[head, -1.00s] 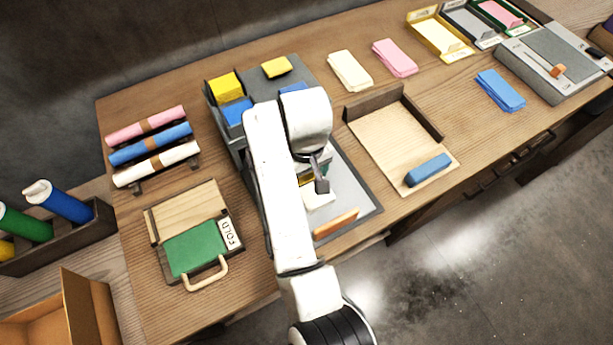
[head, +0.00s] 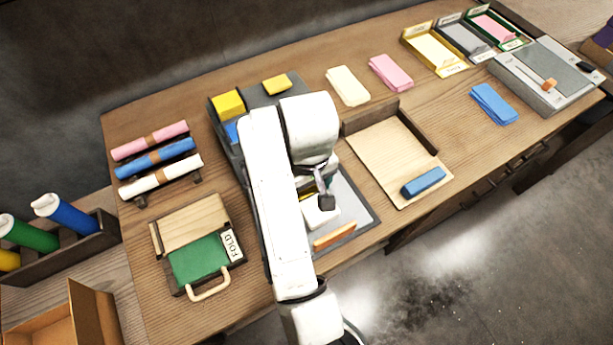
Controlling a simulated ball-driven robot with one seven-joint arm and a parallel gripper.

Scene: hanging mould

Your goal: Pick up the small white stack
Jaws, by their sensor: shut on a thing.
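The small white stack (head: 315,218) is on the grey board (head: 358,205), just right of my arm in the head view. My gripper (head: 326,203) points down at it and is shut on it. The fingers cover part of the stack, and my arm hides the area to its left. I cannot tell whether the stack still touches the board.
An orange-edged piece (head: 335,236) lies at the board's front edge. Yellow blocks (head: 228,104) stand behind my arm. A wooden tray (head: 385,150) with a blue block (head: 423,182) is to the right. A green folding board (head: 198,262) is to the left.

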